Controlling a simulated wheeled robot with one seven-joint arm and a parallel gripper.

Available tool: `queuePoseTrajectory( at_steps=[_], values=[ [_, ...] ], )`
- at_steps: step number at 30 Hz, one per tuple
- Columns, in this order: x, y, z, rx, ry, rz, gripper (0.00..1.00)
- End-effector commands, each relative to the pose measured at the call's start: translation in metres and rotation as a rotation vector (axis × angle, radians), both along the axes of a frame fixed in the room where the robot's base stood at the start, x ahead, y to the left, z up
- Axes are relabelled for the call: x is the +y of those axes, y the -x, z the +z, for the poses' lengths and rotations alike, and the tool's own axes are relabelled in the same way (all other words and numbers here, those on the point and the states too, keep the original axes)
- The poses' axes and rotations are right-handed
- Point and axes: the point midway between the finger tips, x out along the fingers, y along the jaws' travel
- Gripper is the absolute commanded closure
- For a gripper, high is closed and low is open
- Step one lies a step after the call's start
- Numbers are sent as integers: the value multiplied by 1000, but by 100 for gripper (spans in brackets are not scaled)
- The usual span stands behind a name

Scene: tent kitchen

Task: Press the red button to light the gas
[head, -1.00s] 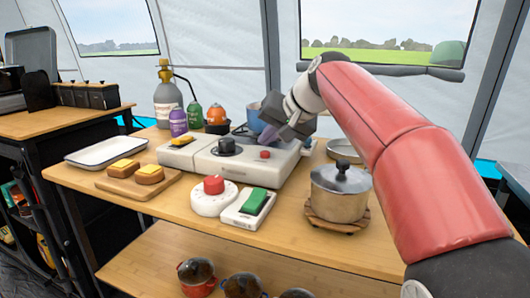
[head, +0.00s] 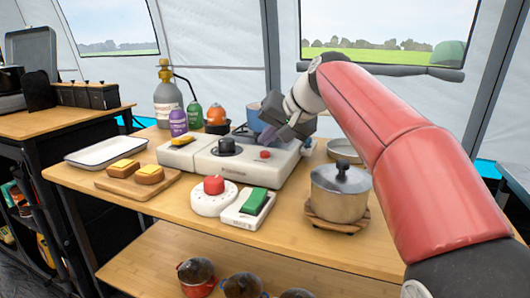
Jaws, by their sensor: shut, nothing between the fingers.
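The white gas stove (head: 205,168) stands on the wooden table, with a black knob (head: 227,146) on its front. A small red button (head: 264,155) sits on the stove front, to the right of the knob. My gripper (head: 267,137) is shut and empty. It hangs over the right part of the stove, just above the red button in the picture, and appears apart from it. The fingertips are small and dark, so the exact gap cannot be told. No flame can be made out; the gripper hides part of the stove's top.
A white round device with a red top (head: 214,185) and a white device with a green switch (head: 255,201) stand before the stove. A lidded pot (head: 340,190) is at right. A blue pan (head: 254,119), bottles and a gas cylinder (head: 167,98) stand behind.

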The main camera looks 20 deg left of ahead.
Motion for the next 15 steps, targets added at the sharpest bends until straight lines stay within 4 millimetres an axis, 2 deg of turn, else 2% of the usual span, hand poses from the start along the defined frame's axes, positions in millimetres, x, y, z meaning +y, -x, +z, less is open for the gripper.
queuePoseTrajectory(
  at_steps=[15],
  values=[
    [0,0,-8,0,0,0,100]
  ],
)
